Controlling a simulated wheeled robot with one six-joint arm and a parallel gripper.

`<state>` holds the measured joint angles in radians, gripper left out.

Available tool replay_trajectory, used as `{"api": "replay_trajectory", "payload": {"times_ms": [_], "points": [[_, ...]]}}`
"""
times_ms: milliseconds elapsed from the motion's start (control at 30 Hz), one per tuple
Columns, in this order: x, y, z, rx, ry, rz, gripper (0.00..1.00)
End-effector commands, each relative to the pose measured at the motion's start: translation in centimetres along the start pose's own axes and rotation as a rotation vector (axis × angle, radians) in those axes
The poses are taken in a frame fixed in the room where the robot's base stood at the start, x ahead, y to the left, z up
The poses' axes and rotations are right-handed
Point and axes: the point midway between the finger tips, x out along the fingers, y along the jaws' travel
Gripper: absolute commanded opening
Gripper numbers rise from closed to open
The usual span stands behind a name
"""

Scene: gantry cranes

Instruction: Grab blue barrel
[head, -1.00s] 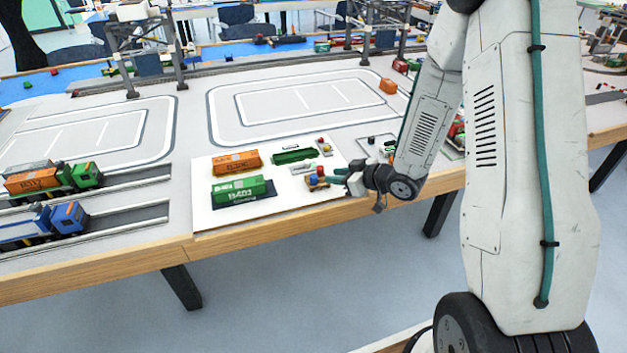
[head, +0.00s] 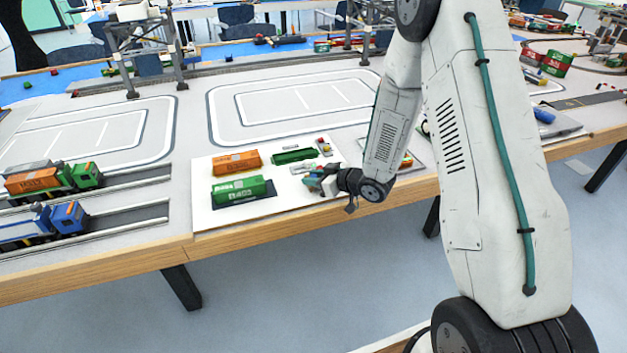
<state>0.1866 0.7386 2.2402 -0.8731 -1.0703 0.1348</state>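My gripper (head: 313,182) is low over the right part of the white board (head: 232,221), near its front edge. Its teal fingers reach left, but they are too small to show whether they are open or shut. The small blue and red pieces seen at this spot a second ago are now mostly hidden by the gripper, so I cannot tell whether the blue barrel is between the fingers. A larger blue rounded object (head: 544,115) lies on a grey plate at the far right; I cannot tell whether it is a barrel.
An orange container (head: 237,164), a green container (head: 238,189) and a dark green open wagon (head: 295,156) are on the board. An orange and green truck (head: 55,180) and a blue truck (head: 42,225) stand at left. Marked table surface (head: 292,100) behind is clear.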

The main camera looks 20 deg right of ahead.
Motion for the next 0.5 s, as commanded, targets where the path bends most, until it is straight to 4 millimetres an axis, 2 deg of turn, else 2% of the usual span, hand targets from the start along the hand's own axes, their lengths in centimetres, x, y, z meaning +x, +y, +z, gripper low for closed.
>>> {"api": "replay_trajectory", "payload": {"times_ms": [33,100,133,500], "points": [[-0.01,0.0,0.0,0.0,0.0,0.0,0.22],[-0.02,0.0,0.01,0.0,0.0,0.0,0.02],[-0.03,0.0,0.01,0.0,0.0,0.0,0.0],[-0.09,-0.03,-0.18,-0.001,0.0,0.0,0.0]]}}
